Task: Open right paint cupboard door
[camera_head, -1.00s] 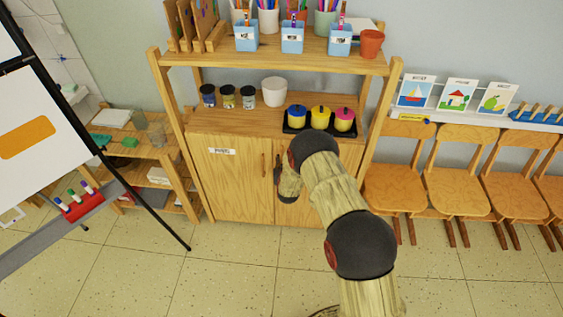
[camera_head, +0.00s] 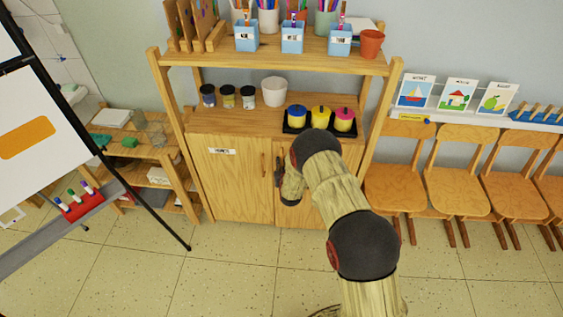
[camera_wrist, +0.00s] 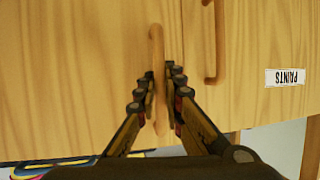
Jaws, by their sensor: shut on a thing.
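The wooden paint cupboard has a left door (camera_head: 235,185) with a label and a right door (camera_head: 308,215), partly hidden behind my arm. In the wrist view the picture is upside down, so the right door (camera_wrist: 75,80) is on the left, with a vertical wooden handle (camera_wrist: 156,45). My gripper (camera_wrist: 164,80) has its fingers on both sides of this handle and is shut on it. My gripper also shows at the door in the head view (camera_head: 278,172). The right door appears slightly ajar, with its edge standing out a little from the left door.
The left door's handle (camera_wrist: 218,45) is close beside my gripper. A black tray (camera_head: 292,129) of paint pots stands on the cupboard top. Chairs (camera_head: 397,185) stand to the right, and an easel (camera_head: 130,200) is at the left. The floor in front is clear.

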